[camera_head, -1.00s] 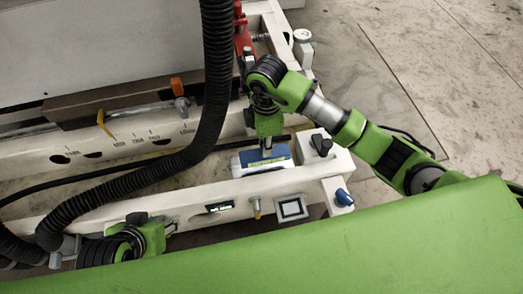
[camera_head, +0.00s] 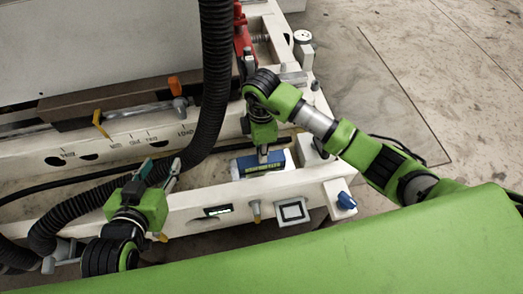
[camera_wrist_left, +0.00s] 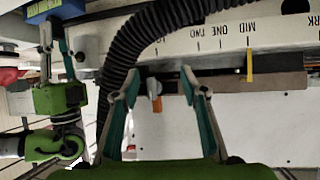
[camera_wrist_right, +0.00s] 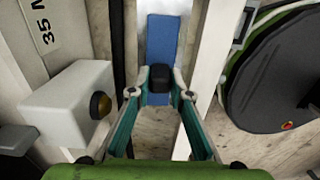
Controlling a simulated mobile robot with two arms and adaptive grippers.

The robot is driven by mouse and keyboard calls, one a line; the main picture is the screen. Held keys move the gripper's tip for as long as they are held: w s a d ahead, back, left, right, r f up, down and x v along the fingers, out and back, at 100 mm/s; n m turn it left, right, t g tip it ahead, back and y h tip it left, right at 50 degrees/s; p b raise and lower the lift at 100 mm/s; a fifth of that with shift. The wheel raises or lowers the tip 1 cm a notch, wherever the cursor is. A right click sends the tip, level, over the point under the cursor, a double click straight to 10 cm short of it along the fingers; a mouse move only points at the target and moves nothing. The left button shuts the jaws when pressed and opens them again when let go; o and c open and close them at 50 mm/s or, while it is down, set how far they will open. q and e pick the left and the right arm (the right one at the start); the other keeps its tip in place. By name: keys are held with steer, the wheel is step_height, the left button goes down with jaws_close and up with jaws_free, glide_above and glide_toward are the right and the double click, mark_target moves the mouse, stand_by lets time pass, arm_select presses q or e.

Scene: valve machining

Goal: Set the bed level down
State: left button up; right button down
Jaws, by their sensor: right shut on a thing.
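The bed level is a blue bar with a pale label (camera_head: 245,166), over the pale channel between the machine's rails in the head view. My right gripper (camera_head: 263,156) comes down on it from above. In the right wrist view, the fingers (camera_wrist_right: 160,92) are shut on the black knob of the blue level (camera_wrist_right: 163,45). Whether the level touches the surface under it is unclear. My left gripper (camera_head: 158,172) is open and empty, left of the level above the front rail. Its spread fingers (camera_wrist_left: 161,78) show in the left wrist view, with the level's blue end (camera_wrist_left: 45,7) at the top left.
A thick black corrugated hose (camera_head: 216,60) passes behind my left gripper. A marked rail (camera_head: 120,143) with MID, ONE and TWO lettering runs along the machine. A blue knob (camera_head: 346,200) and a square panel (camera_head: 292,210) sit at the front right. Open floor (camera_head: 400,70) lies right.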

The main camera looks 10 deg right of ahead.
arm_select(q)
steer(key=shift+r, duration=0.1)
arm_select(e)
steer(key=c, duration=1.8)
jaws_free()
steer(key=shift+f, duration=0.1)
steer(key=shift+c, duration=0.2)
arm_select(q)
steer(key=shift+w, duration=0.1)
arm_select(e)
steer(key=shift+r, duration=0.3)
step_height(320, 180, up, 5)
steer(key=shift+r+p, duration=0.15)
steer(key=shift+p, duration=0.8)
arm_select(q)
steer(key=s+a+f+g+y+p, duration=0.1)
steer(key=s+a+f+g, duration=0.1)
steer(key=s+f+g, duration=0.2)
steer(key=s+a+f+g+y, duration=0.1)
steer(key=s+a+f+g, duration=0.2)
steer(key=s, duration=0.8)
steer(key=shift+s+f+g+p, duration=0.3)
steer(key=shift+f+g+p, duration=0.05)
steer(key=shift+f+g, duration=0.5)
arm_select(e)
step_height(320, 180, up, 6)
steer(key=shift+r, duration=0.2)
arm_select(q)
steer(key=shift+a, duration=0.1)
